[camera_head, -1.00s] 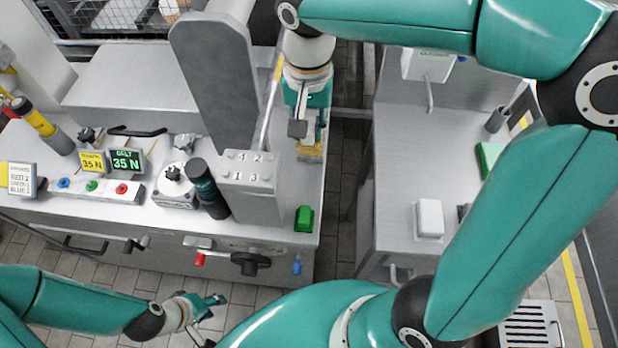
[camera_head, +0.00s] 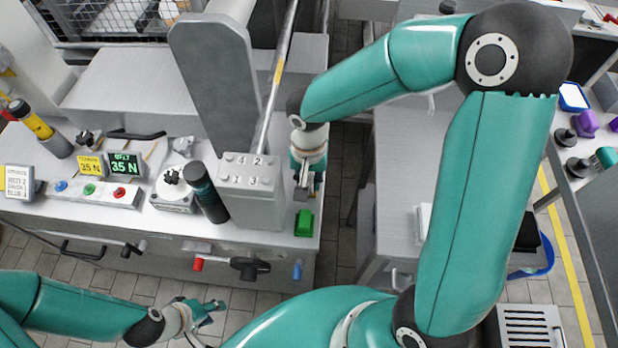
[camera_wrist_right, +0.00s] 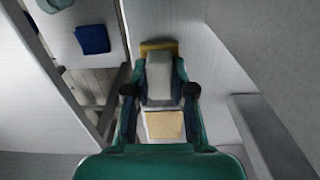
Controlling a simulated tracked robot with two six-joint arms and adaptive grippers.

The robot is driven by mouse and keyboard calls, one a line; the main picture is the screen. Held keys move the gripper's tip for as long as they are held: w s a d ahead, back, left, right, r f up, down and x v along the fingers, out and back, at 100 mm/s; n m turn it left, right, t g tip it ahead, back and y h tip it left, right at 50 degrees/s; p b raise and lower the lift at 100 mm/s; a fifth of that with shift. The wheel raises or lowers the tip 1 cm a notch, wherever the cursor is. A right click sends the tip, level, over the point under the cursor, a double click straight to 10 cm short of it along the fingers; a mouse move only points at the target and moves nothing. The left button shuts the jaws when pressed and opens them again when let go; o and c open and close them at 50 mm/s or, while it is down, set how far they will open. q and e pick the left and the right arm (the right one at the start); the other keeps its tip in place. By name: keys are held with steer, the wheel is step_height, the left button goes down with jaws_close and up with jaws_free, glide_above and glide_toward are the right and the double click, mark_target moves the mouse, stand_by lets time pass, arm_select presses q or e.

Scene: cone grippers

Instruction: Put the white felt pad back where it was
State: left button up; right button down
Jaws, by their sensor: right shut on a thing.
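My right gripper (camera_head: 305,190) is low beside the numbered grey block on the left bench. In the right wrist view its fingers (camera_wrist_right: 160,90) are shut on a light grey block-like piece (camera_wrist_right: 160,76). Tan-yellow material shows beyond this piece (camera_wrist_right: 158,47) and as a square nearer the palm (camera_wrist_right: 165,125); I cannot tell if these are one thing. I cannot tell whether the held piece is the white felt pad. A whitish block (camera_head: 424,218) on the right bench is mostly hidden behind my right arm. My left gripper (camera_head: 213,308) is in front of the bench, its jaws unclear.
The numbered grey block (camera_head: 250,182) and a dark cylinder (camera_head: 205,190) stand left of my right gripper. A green block (camera_head: 304,223) sits at the bench corner. A slanted rod (camera_head: 272,90) rises close by. A gap separates the benches. A blue item (camera_wrist_right: 92,39) shows in the wrist view.

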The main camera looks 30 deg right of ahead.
mark_target(309, 180)
steer(key=shift+f, duration=0.2)
steer(key=c, duration=1)
jaws_free()
steer(key=shift+r, duration=0.1)
step_height(309, 180, up, 12)
steer(key=shift+r+p, duration=0.1)
steer(key=shift+p, duration=0.2)
steer(key=shift+s, duration=0.1)
